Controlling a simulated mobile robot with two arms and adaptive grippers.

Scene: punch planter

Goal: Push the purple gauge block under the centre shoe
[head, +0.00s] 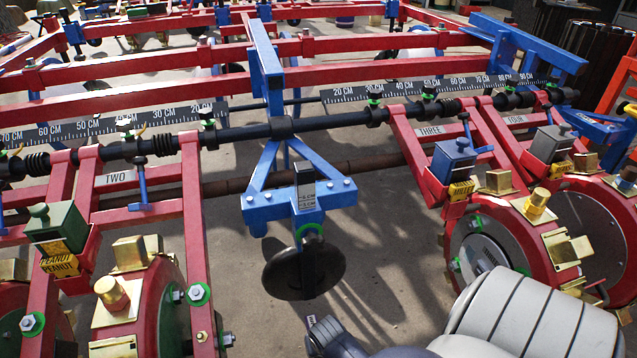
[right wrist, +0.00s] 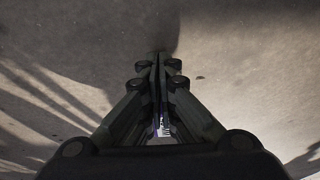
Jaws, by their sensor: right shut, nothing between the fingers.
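The centre shoe is probably the dark round disc (head: 285,272) hanging below the blue centre bracket (head: 262,207), above the concrete floor. My right gripper (right wrist: 157,60) is shut, with its fingertips together over bare floor in the right wrist view. A small purple and white piece (right wrist: 164,126) shows through the gap between its finger links. It may be part of the purple gauge block, but most of it is hidden and I cannot tell how far below the fingers it is. My left gripper is not in view.
A red planter frame (head: 297,48) with a black cross shaft (head: 330,122) spans the view. Red row units stand at both sides, with a green box (head: 57,228) at left and a blue box (head: 453,160) at right. Floor (head: 385,255) is open between them.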

